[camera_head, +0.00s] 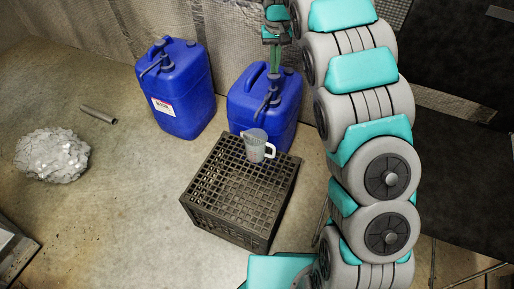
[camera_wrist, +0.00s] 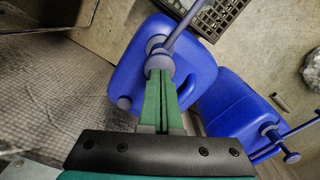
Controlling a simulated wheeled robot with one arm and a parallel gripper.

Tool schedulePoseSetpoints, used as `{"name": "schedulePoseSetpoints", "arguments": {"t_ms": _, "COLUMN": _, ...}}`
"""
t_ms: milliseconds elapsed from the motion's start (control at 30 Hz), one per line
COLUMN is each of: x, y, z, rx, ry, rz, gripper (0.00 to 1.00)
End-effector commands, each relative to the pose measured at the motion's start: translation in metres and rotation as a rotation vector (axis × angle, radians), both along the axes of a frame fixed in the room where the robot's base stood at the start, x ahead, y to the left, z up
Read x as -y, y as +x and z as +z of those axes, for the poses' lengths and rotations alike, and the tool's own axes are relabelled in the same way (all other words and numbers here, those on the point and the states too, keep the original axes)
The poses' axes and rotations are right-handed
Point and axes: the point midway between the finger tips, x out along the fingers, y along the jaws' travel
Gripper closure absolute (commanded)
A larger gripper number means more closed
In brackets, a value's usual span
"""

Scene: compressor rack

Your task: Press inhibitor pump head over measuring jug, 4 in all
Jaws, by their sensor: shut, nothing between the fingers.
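Two blue canisters stand on the floor, each with a dark grey pump on top. The right canister (camera_head: 262,108) is behind a black crate (camera_head: 225,232). Its pump head (camera_head: 273,82) has a spout reaching down toward the clear measuring jug (camera_head: 255,146), which stands upright on the crate's far end. My gripper (camera_head: 274,68) points down, shut and empty, right over this pump head. In the wrist view the green fingers (camera_wrist: 160,75) end at the pump head (camera_wrist: 158,58); whether they touch it I cannot tell. The jug is not visible there.
The left canister (camera_head: 180,100) stands close by with its own pump; it also shows in the wrist view (camera_wrist: 235,110). A grey rock-like lump (camera_head: 52,155) and a short pipe (camera_head: 98,114) lie on the floor at left. A quilted wall is behind the canisters.

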Motion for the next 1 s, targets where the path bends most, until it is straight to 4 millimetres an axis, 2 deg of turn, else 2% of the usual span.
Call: {"name": "schedulePoseSetpoints", "arguments": {"t_ms": 1000, "x": 0.000, "y": 0.000, "z": -0.033, "rx": -0.001, "ry": 0.000, "rz": 0.000, "gripper": 1.00}}
